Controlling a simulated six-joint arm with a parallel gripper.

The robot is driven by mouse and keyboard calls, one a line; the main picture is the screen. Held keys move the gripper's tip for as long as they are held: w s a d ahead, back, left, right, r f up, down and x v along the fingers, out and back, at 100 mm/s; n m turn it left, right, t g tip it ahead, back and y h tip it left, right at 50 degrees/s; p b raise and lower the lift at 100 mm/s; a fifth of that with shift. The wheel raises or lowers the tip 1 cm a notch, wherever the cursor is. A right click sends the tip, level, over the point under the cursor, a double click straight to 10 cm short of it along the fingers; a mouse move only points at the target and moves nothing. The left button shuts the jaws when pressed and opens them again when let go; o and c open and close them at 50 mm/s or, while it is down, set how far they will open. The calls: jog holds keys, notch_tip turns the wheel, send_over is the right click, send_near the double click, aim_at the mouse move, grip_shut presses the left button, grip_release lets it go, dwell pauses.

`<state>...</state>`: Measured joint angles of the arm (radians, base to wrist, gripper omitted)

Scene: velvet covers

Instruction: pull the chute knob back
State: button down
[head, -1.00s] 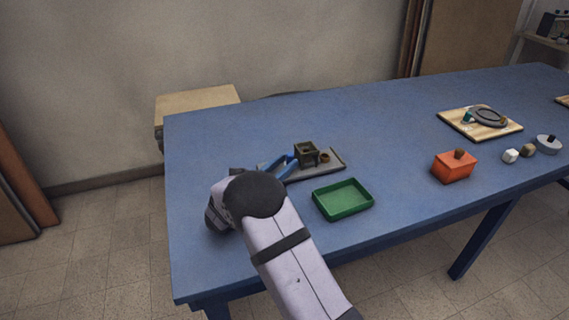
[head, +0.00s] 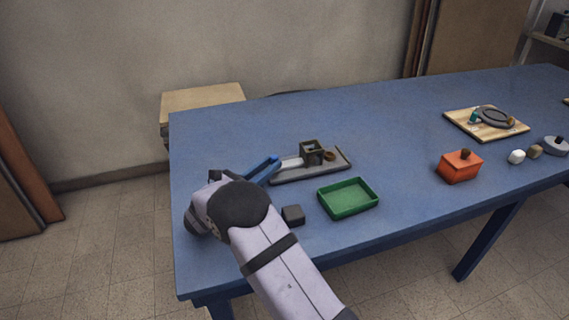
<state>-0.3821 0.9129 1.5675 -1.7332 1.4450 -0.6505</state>
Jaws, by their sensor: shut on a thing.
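The chute is a dark brown square box (head: 312,146) standing on a grey base plate (head: 337,166) on the blue table. A pale slider bar (head: 291,163) sticks out of the box's left side toward my gripper. My gripper (head: 272,163), with blue fingers, is at the bar's left end, left of the box. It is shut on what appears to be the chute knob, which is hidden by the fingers. A small brown round part (head: 329,155) sits right of the box on the plate.
A green tray (head: 348,210) stands in front of the chute, with a dark grey cube (head: 293,214) left of it, close to my arm. The table behind the chute is clear.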

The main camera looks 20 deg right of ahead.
jog(key=shift+a, duration=0.75)
jog(key=c, duration=1.9)
grip_release()
jog(key=shift+a, duration=0.1)
jog(key=shift+v, duration=3.65)
